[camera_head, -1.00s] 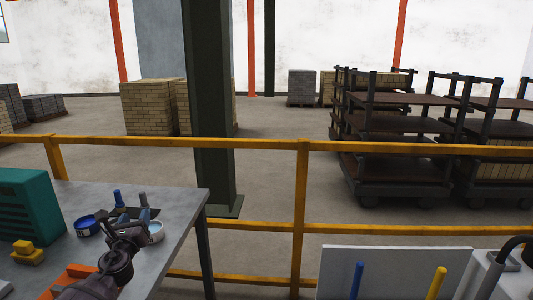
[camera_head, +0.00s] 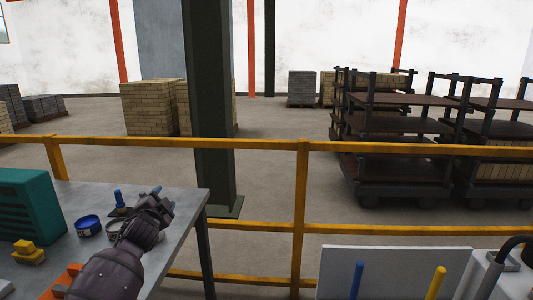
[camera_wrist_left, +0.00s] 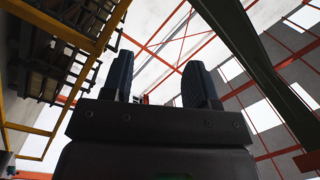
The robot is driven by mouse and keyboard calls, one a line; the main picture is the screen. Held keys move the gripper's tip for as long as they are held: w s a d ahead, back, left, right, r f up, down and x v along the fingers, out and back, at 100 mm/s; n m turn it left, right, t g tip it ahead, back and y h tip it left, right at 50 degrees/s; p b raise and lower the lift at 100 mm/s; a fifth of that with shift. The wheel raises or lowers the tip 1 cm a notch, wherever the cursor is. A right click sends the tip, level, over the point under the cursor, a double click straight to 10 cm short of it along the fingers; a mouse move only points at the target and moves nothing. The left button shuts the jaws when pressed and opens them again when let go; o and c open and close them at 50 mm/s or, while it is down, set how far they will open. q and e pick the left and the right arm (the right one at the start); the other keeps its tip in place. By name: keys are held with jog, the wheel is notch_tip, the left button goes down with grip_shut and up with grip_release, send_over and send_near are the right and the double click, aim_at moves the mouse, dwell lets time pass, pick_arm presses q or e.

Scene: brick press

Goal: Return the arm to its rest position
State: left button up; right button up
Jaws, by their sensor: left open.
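My left arm comes in from the bottom left in the head view. Its gripper (camera_head: 163,200) is over the right part of the grey workbench (camera_head: 180,200), close to the bench's right edge. In the left wrist view the two dark fingers of the gripper (camera_wrist_left: 158,85) stand apart with nothing between them. That view looks up past them to the roof beams. My right gripper is not in view.
On the bench are a teal crate (camera_head: 28,215), a blue tape roll (camera_head: 88,225), a yellow block (camera_head: 28,252) and a blue-handled tool (camera_head: 118,198). A yellow railing (camera_head: 302,185) runs behind the bench. A white panel (camera_head: 395,270) stands at the front right.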

pick_arm(q)
jog(key=s+d+f+n+g+h, duration=0.3)
jog(key=s+f+n, duration=0.5)
jog(key=s+f, duration=1.35)
jog(key=s+f+n+g+y, duration=0.1)
jog(key=s+f, duration=0.2)
jog(key=s, duration=0.9)
jog(key=s+f+n+g+y, duration=0.1)
jog(key=s+f, duration=0.3)
jog(key=s, duration=0.8)
jog(key=shift+g, duration=0.6)
